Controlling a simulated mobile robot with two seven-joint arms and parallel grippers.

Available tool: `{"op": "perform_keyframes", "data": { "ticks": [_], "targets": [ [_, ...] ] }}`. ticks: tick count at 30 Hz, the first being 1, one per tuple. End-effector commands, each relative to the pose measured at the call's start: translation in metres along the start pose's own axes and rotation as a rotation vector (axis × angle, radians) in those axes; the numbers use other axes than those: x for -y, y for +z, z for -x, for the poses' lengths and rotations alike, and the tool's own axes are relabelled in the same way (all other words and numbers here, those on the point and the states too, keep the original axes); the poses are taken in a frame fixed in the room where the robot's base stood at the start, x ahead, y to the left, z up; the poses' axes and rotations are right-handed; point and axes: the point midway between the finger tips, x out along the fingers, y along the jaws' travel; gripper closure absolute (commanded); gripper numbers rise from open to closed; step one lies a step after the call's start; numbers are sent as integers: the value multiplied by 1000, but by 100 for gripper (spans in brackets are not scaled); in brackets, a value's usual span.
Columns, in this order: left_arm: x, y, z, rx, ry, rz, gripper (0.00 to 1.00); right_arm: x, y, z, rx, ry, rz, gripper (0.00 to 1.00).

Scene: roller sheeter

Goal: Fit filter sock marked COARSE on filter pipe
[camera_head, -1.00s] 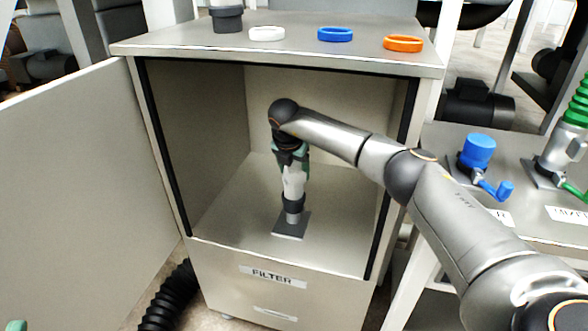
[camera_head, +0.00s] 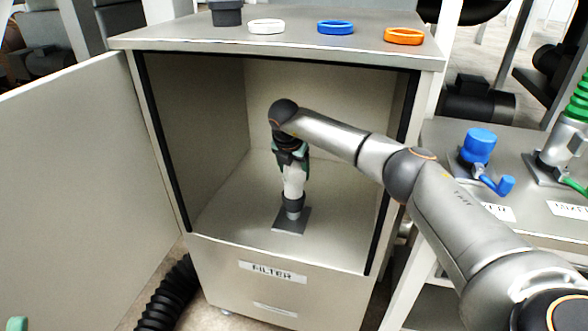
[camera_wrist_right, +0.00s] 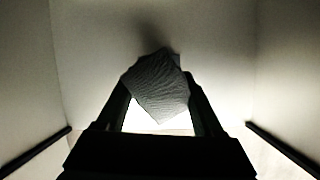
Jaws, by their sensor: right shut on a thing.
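My right gripper (camera_head: 291,158), with dark and green fingers, points down inside the open cabinet. It is shut on a whitish filter sock (camera_head: 293,182), which hangs upright below it with a dark collar (camera_head: 293,203) at its lower end. In the right wrist view the sock (camera_wrist_right: 158,88) is ribbed grey cloth between the fingers. The short grey filter pipe (camera_head: 292,216) stands on a dark base plate (camera_head: 288,228) directly under the collar; I cannot tell how far the collar is over it. No COARSE marking is readable. A green tip, perhaps my left gripper (camera_head: 17,324), shows at the bottom left corner.
The cabinet (camera_head: 270,252), labelled FILTER, has its door (camera_head: 80,180) swung open to the left. White, blue and orange rings and a dark cup lie on its top. A black hose (camera_head: 170,295) is on the floor. A bench with a blue-capped fitting (camera_head: 480,146) stands right.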

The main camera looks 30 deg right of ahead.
Motion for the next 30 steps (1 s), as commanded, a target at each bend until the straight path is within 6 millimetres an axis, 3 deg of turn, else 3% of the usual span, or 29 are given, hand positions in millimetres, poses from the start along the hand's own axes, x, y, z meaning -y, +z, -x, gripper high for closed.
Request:
{"op": "perform_keyframes", "data": {
  "ticks": [30],
  "targets": [
    [-2,4,4,0,0,0,50,1,-6,-13,1,1,0,100]
  ]
}}
